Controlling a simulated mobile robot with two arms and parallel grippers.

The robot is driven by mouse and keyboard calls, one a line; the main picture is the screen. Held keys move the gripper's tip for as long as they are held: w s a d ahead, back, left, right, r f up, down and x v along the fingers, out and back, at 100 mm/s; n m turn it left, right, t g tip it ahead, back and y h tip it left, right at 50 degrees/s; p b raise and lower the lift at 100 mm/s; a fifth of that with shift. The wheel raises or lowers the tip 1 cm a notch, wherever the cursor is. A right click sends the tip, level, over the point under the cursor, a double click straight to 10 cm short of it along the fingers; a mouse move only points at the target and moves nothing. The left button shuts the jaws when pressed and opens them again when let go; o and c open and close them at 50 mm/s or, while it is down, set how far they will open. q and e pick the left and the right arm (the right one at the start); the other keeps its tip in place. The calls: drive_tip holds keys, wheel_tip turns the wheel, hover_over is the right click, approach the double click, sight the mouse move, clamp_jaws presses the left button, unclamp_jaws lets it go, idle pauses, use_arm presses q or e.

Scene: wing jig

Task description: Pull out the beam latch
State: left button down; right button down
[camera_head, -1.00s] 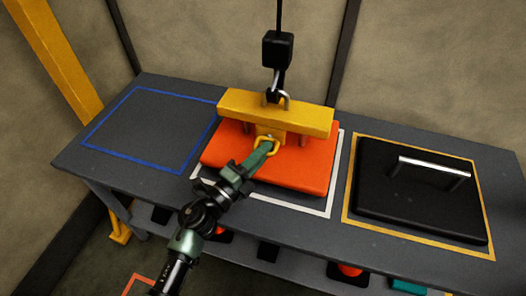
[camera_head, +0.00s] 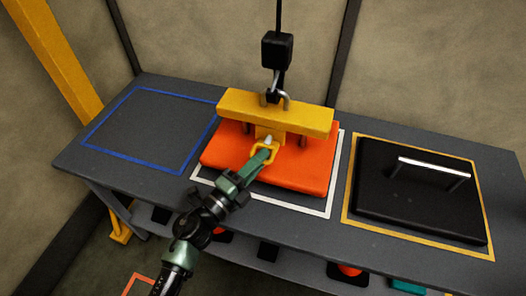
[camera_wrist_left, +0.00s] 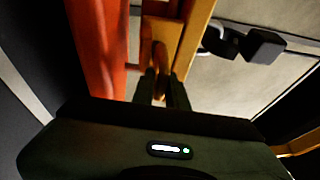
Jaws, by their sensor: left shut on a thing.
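The yellow lifting beam (camera_head: 290,117) lies across the orange block (camera_head: 225,152), with a yellow bracket at its front middle. The beam latch (camera_head: 271,148) is a yellow ring at that bracket, with a pale pin tip showing at its top. My left gripper (camera_head: 262,157) reaches in from the lower left and is shut on the latch ring. In the left wrist view, the fingers (camera_wrist_left: 161,90) close around the ring-shaped latch (camera_wrist_left: 159,57), in front of the yellow beam (camera_wrist_left: 190,45). The fingers hide part of the ring. My right gripper is not in view.
A black hoist block with a hook (camera_head: 277,50) hangs over the beam, the hook at the beam's top loop. A black block with a silver handle (camera_head: 400,205) sits in the yellow outline at right. The blue-outlined area (camera_head: 150,130) at left is empty.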

use_arm(q)
drive_tip(key=s, duration=0.1)
drive_tip(key=s+a, duration=0.1)
drive_tip(key=s, duration=0.3)
drive_tip(key=shift+a+r, duration=0.15)
drive_tip(key=shift+a, duration=0.15)
drive_tip(key=c, duration=1.5)
unclamp_jaws()
drive_tip(key=shift+s, duration=0.15)
drive_tip(key=shift+a, duration=0.15)
